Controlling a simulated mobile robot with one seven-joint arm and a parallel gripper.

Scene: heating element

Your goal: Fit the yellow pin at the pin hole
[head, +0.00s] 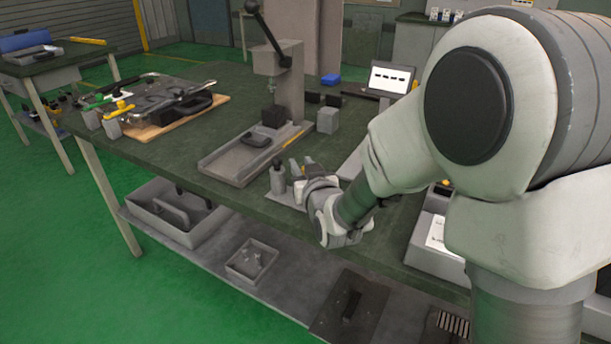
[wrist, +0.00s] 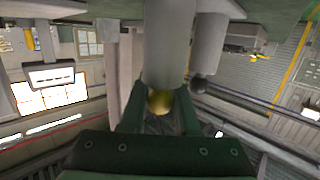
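In the wrist view the yellow pin (wrist: 160,102) shows as a rounded yellow end between the two dark fingers of my gripper (wrist: 161,110). The fingers appear closed on it. A thick grey cylinder (wrist: 168,45) lies directly beyond the yellow end; whether the two are joined or only in line I cannot tell. A second grey cylinder with a dark rounded tip (wrist: 198,85) is beside it. In the head view my gripper (head: 302,166) is low over the bench's front edge, just right of a grey post with a dark top (head: 278,178). The pin hole itself is hidden.
The post stands on a grey plate (head: 288,198). A lever press (head: 288,85) with a long grey base (head: 225,165) is behind and to the left. A wooden board (head: 150,133) with tools lies farther left. A grey block (head: 328,120) and a small screen (head: 391,78) stand behind.

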